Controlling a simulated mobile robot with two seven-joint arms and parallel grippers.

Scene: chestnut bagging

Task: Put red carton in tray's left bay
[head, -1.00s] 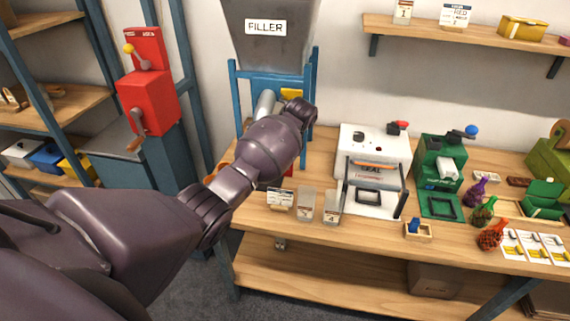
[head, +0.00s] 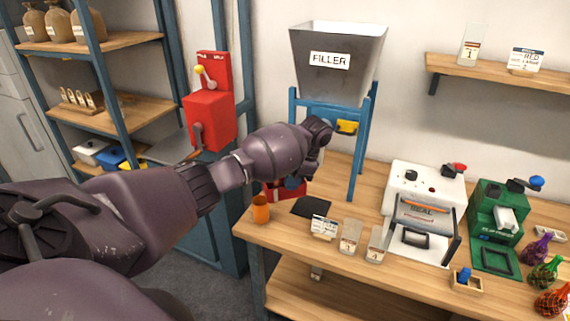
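My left arm comes in from the left, and its gripper (head: 296,181) is at the workbench below the filler, largely hidden behind its own wrist. A red box-like thing with a white mark (head: 287,192), perhaps the red carton, shows just under the gripper. I cannot tell whether the fingers touch it or are around it. I see no tray with a left bay for certain; a small wooden holder (head: 466,283) with a blue piece stands at the bench's front right. My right gripper is not in view.
The grey filler hopper (head: 338,75) stands on blue legs behind the gripper. An orange cup (head: 260,209) is at the bench's left end. Clear bags with labels (head: 350,238) stand along the front edge. A white sealer (head: 424,195) and a green machine (head: 497,225) are to the right.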

